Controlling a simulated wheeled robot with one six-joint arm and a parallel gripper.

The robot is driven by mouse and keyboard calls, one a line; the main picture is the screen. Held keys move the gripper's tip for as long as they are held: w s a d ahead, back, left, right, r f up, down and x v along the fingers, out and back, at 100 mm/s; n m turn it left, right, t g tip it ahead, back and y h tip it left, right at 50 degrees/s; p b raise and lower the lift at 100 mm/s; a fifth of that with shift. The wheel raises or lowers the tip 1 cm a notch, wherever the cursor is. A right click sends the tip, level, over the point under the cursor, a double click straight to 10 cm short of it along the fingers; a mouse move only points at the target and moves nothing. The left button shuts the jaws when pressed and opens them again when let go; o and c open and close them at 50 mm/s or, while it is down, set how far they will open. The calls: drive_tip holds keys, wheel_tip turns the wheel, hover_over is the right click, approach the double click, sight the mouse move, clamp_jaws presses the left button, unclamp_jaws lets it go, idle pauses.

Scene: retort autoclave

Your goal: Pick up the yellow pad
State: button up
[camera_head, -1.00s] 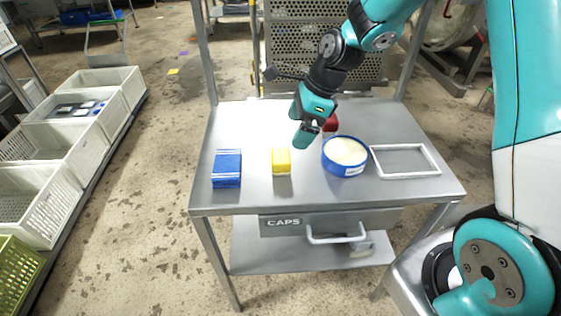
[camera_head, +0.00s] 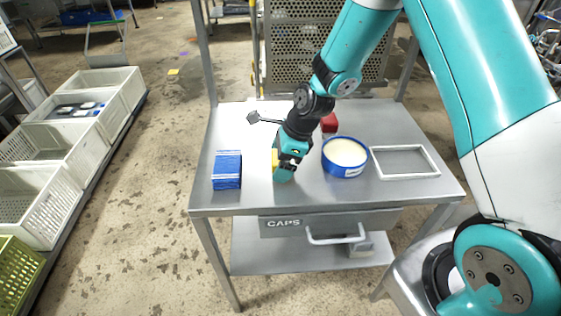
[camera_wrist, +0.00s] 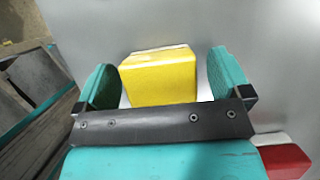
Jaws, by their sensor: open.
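The yellow pad (camera_wrist: 160,78) lies on the metal table. In the wrist view it sits between the two teal fingers of my gripper (camera_wrist: 165,82), with a small gap on each side. In the head view my gripper (camera_head: 281,172) is low over the table and hides most of the yellow pad (camera_head: 275,159), leaving only a sliver showing at its left. My gripper is open and not closed on the pad.
A blue stack (camera_head: 227,170) lies to the left on the table. A blue round tub with cream contents (camera_head: 345,157), a white rectangular frame (camera_head: 405,161) and a red item (camera_head: 329,123) are to the right. A drawer marked CAPS (camera_head: 330,222) is below the tabletop.

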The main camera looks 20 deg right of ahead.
drive_tip(key=c, duration=1.1)
drive_tip(key=shift+o, duration=0.2)
drive_tip(key=shift+r, duration=0.1)
wheel_tip(320, 180, up, 20)
drive_tip(key=shift+p, duration=0.45)
drive_tip(key=shift+o, duration=0.7)
